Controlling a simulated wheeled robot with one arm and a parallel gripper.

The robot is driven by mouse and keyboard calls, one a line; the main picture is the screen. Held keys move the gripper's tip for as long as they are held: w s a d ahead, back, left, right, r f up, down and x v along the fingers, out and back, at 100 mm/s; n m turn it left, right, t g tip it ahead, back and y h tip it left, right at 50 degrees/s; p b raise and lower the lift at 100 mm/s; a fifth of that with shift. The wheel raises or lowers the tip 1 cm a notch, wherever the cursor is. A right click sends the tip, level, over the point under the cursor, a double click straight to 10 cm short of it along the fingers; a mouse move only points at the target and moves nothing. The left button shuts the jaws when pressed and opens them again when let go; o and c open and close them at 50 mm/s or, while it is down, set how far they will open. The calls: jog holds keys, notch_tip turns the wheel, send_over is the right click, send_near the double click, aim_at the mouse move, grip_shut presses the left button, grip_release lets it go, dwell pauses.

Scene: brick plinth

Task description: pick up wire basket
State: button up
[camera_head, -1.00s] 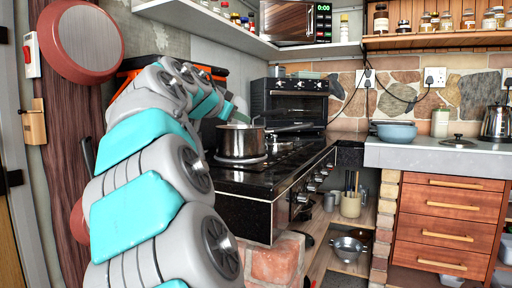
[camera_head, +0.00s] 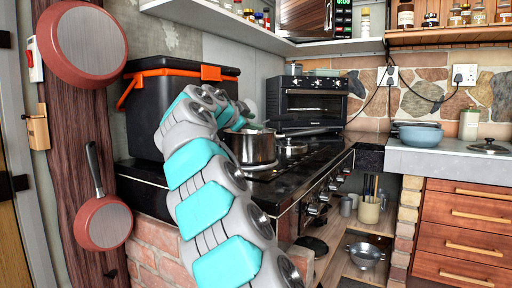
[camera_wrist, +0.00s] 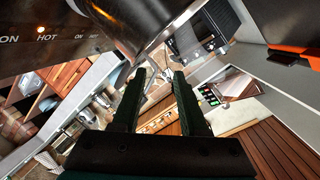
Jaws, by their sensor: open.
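I cannot make out a wire basket in either view. My gripper (camera_wrist: 158,78) shows in the wrist view with its two dark fingers apart and nothing visible between them. A dark, shiny pot side (camera_wrist: 135,22) is close above the fingers in that tilted view. In the head view my arm reaches toward the stove, and its end is near the steel saucepan (camera_head: 252,148) on the hob. The fingertips are hidden there, so I cannot tell whether they touch the pan.
A black box (camera_head: 190,92) with orange handles stands left of the stove. An oven (camera_head: 314,103) is behind the hob. Two red pans (camera_head: 104,222) hang at left. A metal colander (camera_head: 367,255) sits on the low shelf. A blue pot (camera_head: 420,136) is on the right counter.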

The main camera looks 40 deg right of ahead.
aim_at(264, 123)
jog(key=shift+s+d+p+x, duration=0.1)
jog(key=shift+s+p+x, duration=0.1)
jog(key=shift+x, duration=0.65)
jog(key=shift+s+d+p+x, duration=0.1)
jog(key=shift+p+x, duration=0.05)
jog(key=shift+x, duration=0.65)
jog(key=shift+s+p+x, duration=0.15)
jog(key=shift+p+x, duration=0.05)
jog(key=shift+x, duration=0.65)
jog(key=shift+c, duration=0.2)
grip_shut()
jog(key=shift+r, duration=0.1)
